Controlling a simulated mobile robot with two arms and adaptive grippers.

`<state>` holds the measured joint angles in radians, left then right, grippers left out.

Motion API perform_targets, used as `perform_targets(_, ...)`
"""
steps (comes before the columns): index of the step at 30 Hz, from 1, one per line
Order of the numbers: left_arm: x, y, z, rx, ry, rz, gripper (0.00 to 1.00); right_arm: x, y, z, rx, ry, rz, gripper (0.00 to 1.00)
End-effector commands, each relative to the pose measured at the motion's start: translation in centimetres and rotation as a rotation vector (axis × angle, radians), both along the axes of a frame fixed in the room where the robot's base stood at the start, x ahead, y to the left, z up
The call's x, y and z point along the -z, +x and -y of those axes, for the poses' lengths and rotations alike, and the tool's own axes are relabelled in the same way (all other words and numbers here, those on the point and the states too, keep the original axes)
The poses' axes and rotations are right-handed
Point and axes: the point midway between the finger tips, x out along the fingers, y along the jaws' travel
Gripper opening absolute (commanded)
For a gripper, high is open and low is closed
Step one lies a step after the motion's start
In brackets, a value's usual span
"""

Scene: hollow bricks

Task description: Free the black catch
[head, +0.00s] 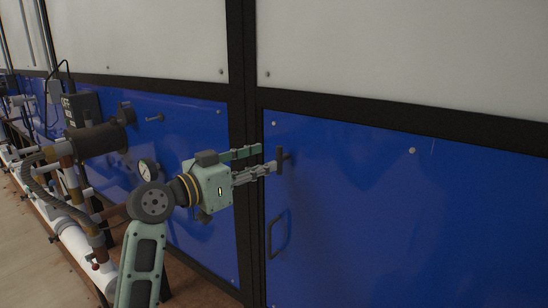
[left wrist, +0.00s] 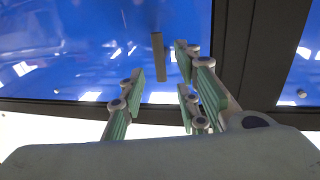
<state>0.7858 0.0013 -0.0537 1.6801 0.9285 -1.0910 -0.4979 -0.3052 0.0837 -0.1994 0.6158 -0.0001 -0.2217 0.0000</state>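The black catch (head: 279,160) is a small upright dark bar near the left edge of the blue door panel (head: 400,220), beside the black frame post. In the left wrist view the catch (left wrist: 157,55) stands between the fingertips, with a visible gap on each side. My left gripper (head: 267,159) is open and reaches right to the catch, its fingers pointing at the panel. I cannot tell whether a fingertip touches the catch. My right gripper is not in view.
A black pull handle (head: 278,234) is on the same blue panel, below the catch. The floor at far left is clear.

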Motion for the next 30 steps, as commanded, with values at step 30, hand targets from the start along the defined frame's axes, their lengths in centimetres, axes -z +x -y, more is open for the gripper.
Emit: perform_targets(30,0.0,3.4,3.5,-0.003,0.000,0.000,0.00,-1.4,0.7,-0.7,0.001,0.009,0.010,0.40)
